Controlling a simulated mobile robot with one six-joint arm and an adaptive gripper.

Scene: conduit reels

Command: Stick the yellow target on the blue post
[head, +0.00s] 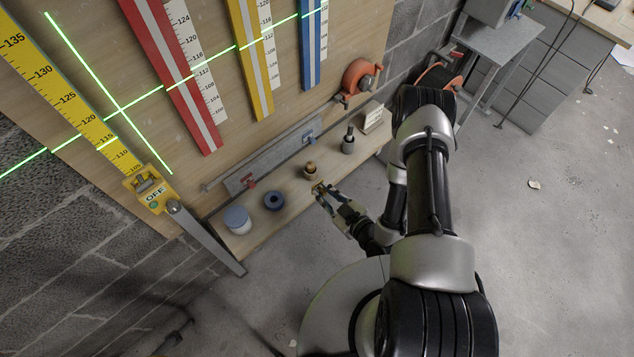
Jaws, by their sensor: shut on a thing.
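The blue post (306,48) is a blue strip with a pale centre band on the wooden board, upper middle, beside a white scale. My gripper (320,190) is low over the front edge of the wooden shelf, well below the blue post. It is shut on a small yellowish piece (318,187) at its fingertips, which looks like the yellow target. The piece is too small here to make out its face or markings. No target shows on the blue post.
A red post (171,70) and a yellow post (248,55) stand left of the blue one; green laser lines cross the board. An orange reel (357,77) sticks out.

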